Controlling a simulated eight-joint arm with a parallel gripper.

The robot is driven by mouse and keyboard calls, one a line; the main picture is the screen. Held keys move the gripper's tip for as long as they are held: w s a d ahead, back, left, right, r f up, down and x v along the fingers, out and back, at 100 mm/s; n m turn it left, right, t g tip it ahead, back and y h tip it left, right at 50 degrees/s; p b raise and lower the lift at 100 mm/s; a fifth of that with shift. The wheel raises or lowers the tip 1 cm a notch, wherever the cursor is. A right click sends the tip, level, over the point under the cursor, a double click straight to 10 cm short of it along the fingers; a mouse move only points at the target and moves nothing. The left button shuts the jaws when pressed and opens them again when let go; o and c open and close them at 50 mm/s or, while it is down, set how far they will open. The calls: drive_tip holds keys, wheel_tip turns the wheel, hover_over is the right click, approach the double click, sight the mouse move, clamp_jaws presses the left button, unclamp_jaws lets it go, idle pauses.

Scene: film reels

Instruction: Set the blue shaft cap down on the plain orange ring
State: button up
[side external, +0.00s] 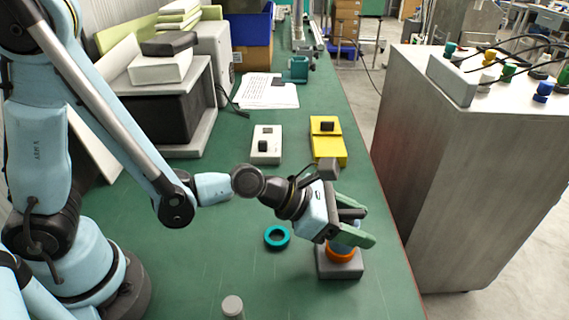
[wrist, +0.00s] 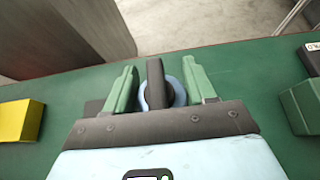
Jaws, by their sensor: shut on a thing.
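My gripper (side external: 354,228) is at the right of the bench in the side view, its green fingers shut on the light-blue shaft cap. In the wrist view the cap (wrist: 177,90) shows as a pale blue disc with a dark bar across it, between the two fingers (wrist: 158,82). The plain orange ring (side external: 342,256) sits on a grey block (side external: 341,270) directly below the cap. The fingers hide much of the cap in the side view. I cannot tell whether the cap touches the ring. The ring is hidden in the wrist view.
A teal ring (side external: 277,237) lies on the green bench left of the block. A grey cylinder (side external: 232,306) stands at the front. A yellow box (side external: 328,148) and a white box (side external: 266,145) are farther back. The bench edge is close on the right.

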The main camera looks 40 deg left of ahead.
drive_tip(key=shift+f, duration=0.1)
drive_tip(key=o, duration=0.9)
drive_tip(key=shift+v, duration=5.5)
drive_tip(key=shift+a, duration=0.1)
drive_tip(key=a+m+y, duration=0.3)
drive_tip(key=a+m, duration=0.2)
drive_tip(key=m, duration=0.4)
drive_tip(key=a+m+g+y, duration=0.1)
drive_tip(key=a+m+y, duration=0.1)
drive_tip(key=a+m, duration=0.4)
drive_tip(key=a+r+m+y, duration=0.1)
drive_tip(key=a+m+y, duration=0.2)
drive_tip(key=m, duration=0.9)
drive_tip(key=shift+s+a+g+y, duration=0.15)
drive_tip(key=shift+s+a, duration=0.05)
drive_tip(key=shift+a, duration=0.5)
drive_tip(key=shift+s+a+g+y, duration=0.15)
drive_tip(key=shift+s+a, duration=0.05)
drive_tip(key=shift+a, duration=0.5)
